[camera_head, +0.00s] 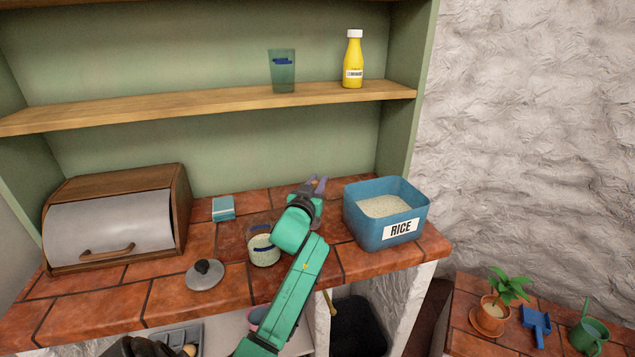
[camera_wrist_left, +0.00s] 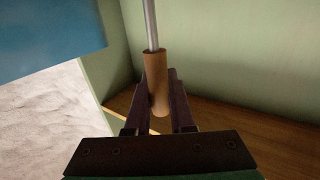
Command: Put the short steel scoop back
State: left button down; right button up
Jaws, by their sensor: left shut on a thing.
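My left gripper (camera_head: 318,186) is above the back of the tiled counter, just left of the blue rice bin (camera_head: 362,228). In the left wrist view its fingers (camera_wrist_left: 160,98) are shut on a brown handle with a steel shaft (camera_wrist_left: 151,25), which looks like the short steel scoop (camera_wrist_left: 157,80). The scoop's far end is out of that view. In the head view I cannot make out the scoop; the gripper and arm may hide it. The bin also shows in the left wrist view (camera_wrist_left: 45,35).
A glass jar of rice (camera_head: 263,253) stands beside my left arm, with a lid (camera_head: 205,274) to its left. The shelf (camera_head: 200,107) holds a glass (camera_head: 282,75) and yellow bottle (camera_head: 353,62).

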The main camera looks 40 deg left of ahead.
pick_arm(q)
jog(key=c, duration=0.8)
grip_release()
jog(key=b+v, duration=0.2)
jog(key=v, duration=1)
jog(key=shift+r, duration=0.1)
